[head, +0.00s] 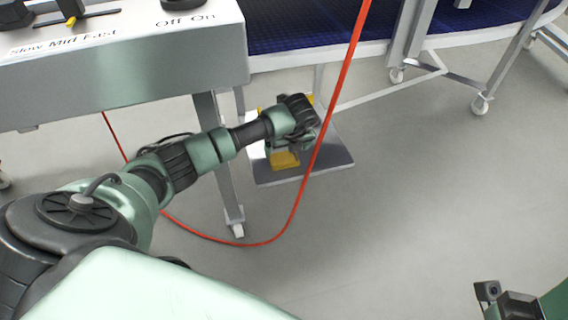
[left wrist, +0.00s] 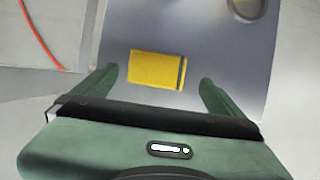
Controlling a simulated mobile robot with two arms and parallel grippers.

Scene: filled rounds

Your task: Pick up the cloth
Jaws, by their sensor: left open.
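The cloth (left wrist: 157,68) is a flat yellow rectangle with a dark stripe near its right end. In the left wrist view it lies on a grey metal plate, between and just beyond my open left fingers (left wrist: 158,84). In the head view the yellow cloth (head: 284,160) shows partly below my left gripper (head: 297,143), which hides some of it. The left gripper is open and empty. I cannot tell how high it is above the cloth. At the lower right of the head view part of my right arm shows, but its fingers do not.
The grey plate (head: 332,160) is low, beneath a blue-topped conveyor (head: 290,30). A red cable (head: 325,140) hangs in front of my left gripper. A metal control cabinet (head: 130,72) stands at upper left, with a leg near my arm. The floor (head: 400,220) to the right is clear.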

